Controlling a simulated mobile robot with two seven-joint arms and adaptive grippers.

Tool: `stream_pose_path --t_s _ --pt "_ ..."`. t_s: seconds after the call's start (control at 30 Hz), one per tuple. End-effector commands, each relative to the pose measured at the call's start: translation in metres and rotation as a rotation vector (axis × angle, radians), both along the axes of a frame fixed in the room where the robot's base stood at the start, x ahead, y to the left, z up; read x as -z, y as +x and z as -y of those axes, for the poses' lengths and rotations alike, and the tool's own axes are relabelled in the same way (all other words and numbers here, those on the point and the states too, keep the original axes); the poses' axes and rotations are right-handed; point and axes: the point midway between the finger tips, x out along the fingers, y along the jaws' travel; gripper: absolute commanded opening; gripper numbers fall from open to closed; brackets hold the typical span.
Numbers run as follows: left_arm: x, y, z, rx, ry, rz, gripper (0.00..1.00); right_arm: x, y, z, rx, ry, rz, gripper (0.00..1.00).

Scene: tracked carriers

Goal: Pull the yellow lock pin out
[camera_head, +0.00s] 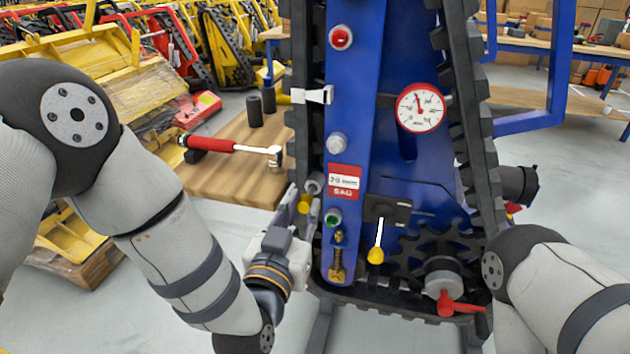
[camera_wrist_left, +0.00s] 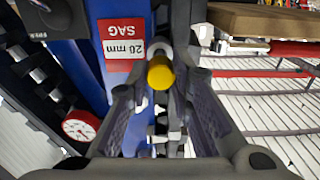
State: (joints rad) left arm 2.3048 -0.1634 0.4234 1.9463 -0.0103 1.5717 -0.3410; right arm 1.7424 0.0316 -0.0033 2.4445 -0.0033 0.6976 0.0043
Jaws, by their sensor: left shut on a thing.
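The yellow lock pin (camera_head: 304,205) shows as a round yellow knob at the left edge of the blue carrier frame (camera_head: 350,120), beside a grey collar (camera_head: 315,184). My left gripper (camera_head: 303,199) is shut on the knob, with one finger on each side. My right gripper is out of view.
Black track (camera_head: 470,110) runs along the carrier's sides. A lever with a yellow tip (camera_head: 376,255), a red handle (camera_head: 458,305) and a gauge (camera_head: 420,108) are on the carrier.

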Motion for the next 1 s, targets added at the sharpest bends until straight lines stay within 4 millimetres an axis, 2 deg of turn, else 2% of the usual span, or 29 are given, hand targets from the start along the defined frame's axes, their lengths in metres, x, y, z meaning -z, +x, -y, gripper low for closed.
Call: stream_pose_path --t_s 1.0 --pt "-0.002 -0.044 -0.014 0.0 0.0 0.002 0.0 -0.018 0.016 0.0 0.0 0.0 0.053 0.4"
